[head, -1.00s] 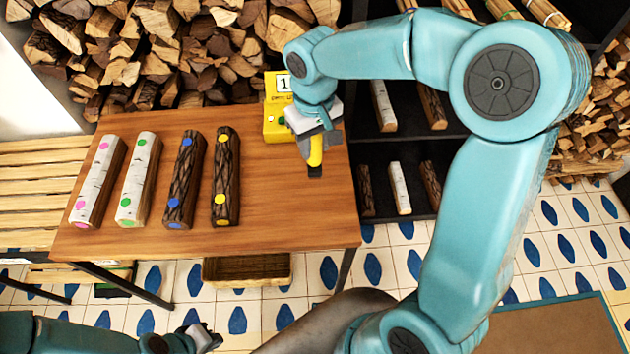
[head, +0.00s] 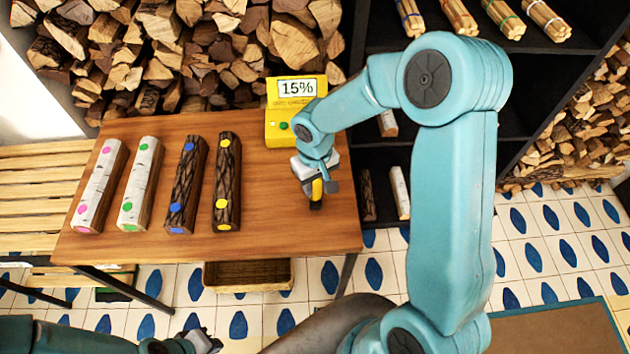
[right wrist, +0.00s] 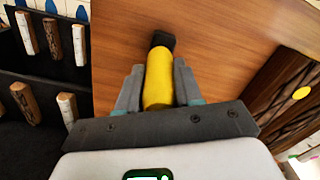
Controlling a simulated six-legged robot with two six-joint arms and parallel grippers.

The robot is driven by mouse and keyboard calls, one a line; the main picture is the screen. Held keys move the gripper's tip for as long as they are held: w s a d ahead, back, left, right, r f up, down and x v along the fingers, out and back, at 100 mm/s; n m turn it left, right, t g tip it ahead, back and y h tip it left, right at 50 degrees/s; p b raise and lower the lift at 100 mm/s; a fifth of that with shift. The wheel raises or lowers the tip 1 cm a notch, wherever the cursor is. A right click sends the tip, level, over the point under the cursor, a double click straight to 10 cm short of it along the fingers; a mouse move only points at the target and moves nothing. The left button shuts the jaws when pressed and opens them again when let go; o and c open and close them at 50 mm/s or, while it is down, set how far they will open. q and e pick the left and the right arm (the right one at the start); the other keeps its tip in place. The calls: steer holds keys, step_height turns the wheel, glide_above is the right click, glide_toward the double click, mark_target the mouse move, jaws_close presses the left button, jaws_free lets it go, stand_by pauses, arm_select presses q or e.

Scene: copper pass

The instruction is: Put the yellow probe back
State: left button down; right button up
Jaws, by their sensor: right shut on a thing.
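The yellow probe (right wrist: 158,80) with its dark tip is between the fingers of my right gripper (right wrist: 158,88), which is shut on it. In the head view the probe (head: 317,190) hangs from the right gripper (head: 316,184) over the right part of the wooden table (head: 270,235). Whether its tip touches the table I cannot tell. The yellow meter (head: 290,110) stands at the table's back right and its display reads 15%. My left gripper (head: 202,341) is at the bottom left, below the table's front edge; its jaws are too small to read.
Several logs with coloured dots lie side by side on the table, the nearest to the probe being a dark one with yellow dots (head: 227,180). A dark shelf (head: 400,160) with logs stands to the right. A wooden crate (head: 247,275) sits beneath the table.

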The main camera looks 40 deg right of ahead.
steer(key=shift+f, duration=0.15)
steer(key=o, duration=1)
steer(key=shift+w, duration=0.1)
steer(key=shift+o, duration=0.2)
steer(key=shift+r, duration=0.3)
step_height(320, 180, up, 11)
steer(key=shift+f, duration=0.1)
steer(key=shift+r, duration=0.5)
